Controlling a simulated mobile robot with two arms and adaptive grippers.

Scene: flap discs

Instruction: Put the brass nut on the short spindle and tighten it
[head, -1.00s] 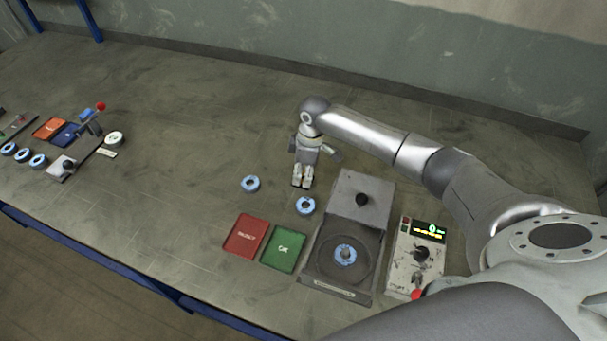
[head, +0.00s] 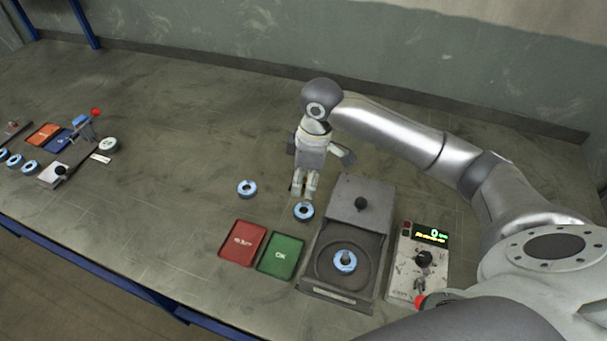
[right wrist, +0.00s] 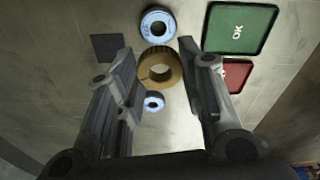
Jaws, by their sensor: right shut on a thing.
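My right gripper (head: 303,188) hangs fingers-down above the bench, beside the grey machine. In the right wrist view, its fingers are closed around a brass nut (right wrist: 160,67), a ribbed ring with a hole. The nut cannot be made out in the head view. The grey machine has a round well (head: 322,262) in its front part. A blue-and-white flap disc (head: 345,262) lies in the well, with a small centre where the short spindle seems to be; the spindle itself is too small to make out. My left gripper is not in view.
Two loose flap discs lie on the bench, one (head: 247,188) left and one (head: 304,211) just below my gripper. A red tray (head: 243,243), a green OK tray (head: 281,257) and a control box (head: 417,262) flank the machine. Another station stands far left.

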